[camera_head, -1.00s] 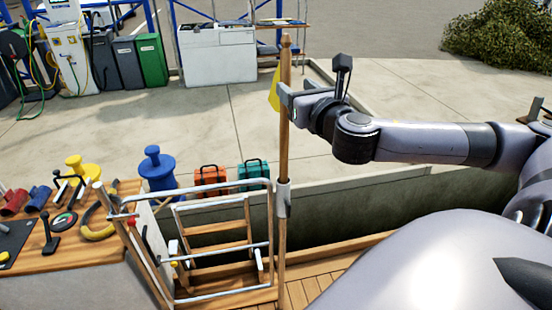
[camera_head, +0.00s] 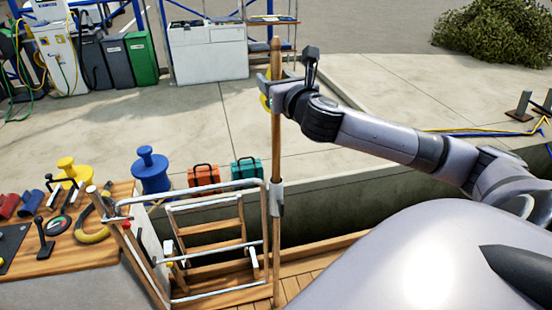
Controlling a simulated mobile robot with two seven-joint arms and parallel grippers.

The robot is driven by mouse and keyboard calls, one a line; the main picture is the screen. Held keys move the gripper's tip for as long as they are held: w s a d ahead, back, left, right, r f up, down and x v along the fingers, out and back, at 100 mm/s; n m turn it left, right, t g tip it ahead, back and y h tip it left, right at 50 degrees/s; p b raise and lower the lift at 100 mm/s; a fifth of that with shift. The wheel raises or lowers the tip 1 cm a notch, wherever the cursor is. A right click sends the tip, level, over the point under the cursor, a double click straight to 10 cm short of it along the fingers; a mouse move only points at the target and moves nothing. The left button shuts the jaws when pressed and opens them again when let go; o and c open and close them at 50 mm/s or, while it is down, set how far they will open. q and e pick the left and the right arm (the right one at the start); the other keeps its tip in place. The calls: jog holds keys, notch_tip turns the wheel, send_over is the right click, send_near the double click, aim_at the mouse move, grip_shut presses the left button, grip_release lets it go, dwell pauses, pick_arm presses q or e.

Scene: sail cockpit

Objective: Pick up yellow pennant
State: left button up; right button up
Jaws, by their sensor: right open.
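The yellow pennant (camera_head: 265,102) is on the upper part of an upright wooden pole (camera_head: 277,140). Only small yellow parts show at the pole's left side, since my right gripper covers most of it. My right gripper (camera_head: 266,88) reaches in from the right at pennant height, its jaws open at the pole and pennant. I cannot tell whether the fingers touch the cloth or the pole. My left gripper is not in view.
A metal-railed wooden ladder (camera_head: 210,235) stands left of the pole's base. A wooden counter (camera_head: 85,250) with tools is at the left. Blue bollard (camera_head: 152,175), orange case (camera_head: 204,176) and green case (camera_head: 246,171) stand on the quay behind.

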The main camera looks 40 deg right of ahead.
grip_shut()
jog(key=shift+r, duration=0.1)
